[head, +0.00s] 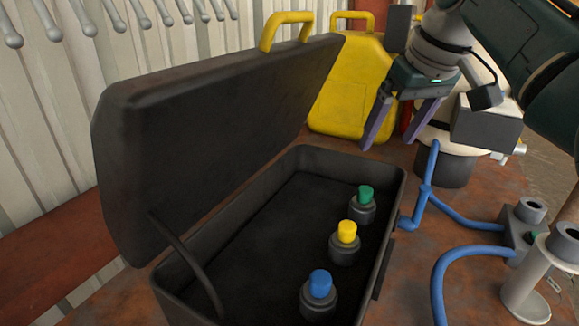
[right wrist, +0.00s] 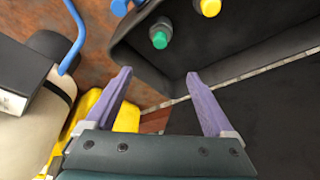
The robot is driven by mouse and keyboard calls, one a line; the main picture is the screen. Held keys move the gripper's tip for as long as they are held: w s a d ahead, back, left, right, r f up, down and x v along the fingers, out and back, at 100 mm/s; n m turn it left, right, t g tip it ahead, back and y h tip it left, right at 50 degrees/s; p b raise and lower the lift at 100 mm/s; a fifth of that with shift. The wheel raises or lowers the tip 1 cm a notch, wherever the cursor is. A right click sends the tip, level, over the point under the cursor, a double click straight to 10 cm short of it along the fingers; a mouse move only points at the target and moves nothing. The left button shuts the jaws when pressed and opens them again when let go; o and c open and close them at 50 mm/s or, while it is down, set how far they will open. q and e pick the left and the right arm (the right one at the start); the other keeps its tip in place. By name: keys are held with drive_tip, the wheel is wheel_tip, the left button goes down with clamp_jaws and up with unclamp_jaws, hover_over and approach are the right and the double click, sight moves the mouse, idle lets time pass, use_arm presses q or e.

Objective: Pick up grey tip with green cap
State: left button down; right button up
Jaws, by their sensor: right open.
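The grey tip with the green cap (head: 363,203) stands upright in the open dark case (head: 290,162), near its right wall. It also shows in the right wrist view as a green cap (right wrist: 159,39) on a dark base, beyond my fingertips. My right gripper (head: 398,147) is open and empty, above and behind the case's far right corner, apart from the tip. Its two purple fingers also show in the right wrist view (right wrist: 159,75). My left gripper is not in view.
Tips with a yellow cap (head: 345,243) and a blue cap (head: 319,294) stand nearer in the case. The raised lid (head: 215,130) leans left. A yellow canister (head: 345,85) stands behind. Blue hose (head: 455,213) and a grey fitting (head: 522,230) lie to the right.

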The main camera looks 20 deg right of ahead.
drive_tip(key=b, duration=0.4)
approach(366, 189)
drive_tip(key=f, duration=0.1)
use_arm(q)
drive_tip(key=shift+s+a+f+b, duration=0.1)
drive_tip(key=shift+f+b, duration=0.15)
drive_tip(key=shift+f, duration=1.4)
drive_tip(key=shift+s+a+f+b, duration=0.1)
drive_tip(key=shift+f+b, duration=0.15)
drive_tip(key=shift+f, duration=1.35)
use_arm(e)
drive_tip(key=shift+x, duration=2.25)
use_arm(q)
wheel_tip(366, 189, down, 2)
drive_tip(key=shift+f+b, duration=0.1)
drive_tip(key=shift+b, duration=1)
use_arm(e)
drive_tip(key=x, duration=0.3)
drive_tip(key=shift+w+f, duration=0.1)
drive_tip(key=shift+w, duration=0.05)
use_arm(q)
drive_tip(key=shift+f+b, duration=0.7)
drive_tip(key=shift+b, duration=0.05)
use_arm(e)
drive_tip(key=shift+x, duration=0.85)
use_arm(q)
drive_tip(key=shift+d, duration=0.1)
use_arm(e)
drive_tip(key=shift+c, duration=0.8)
clamp_jaws()
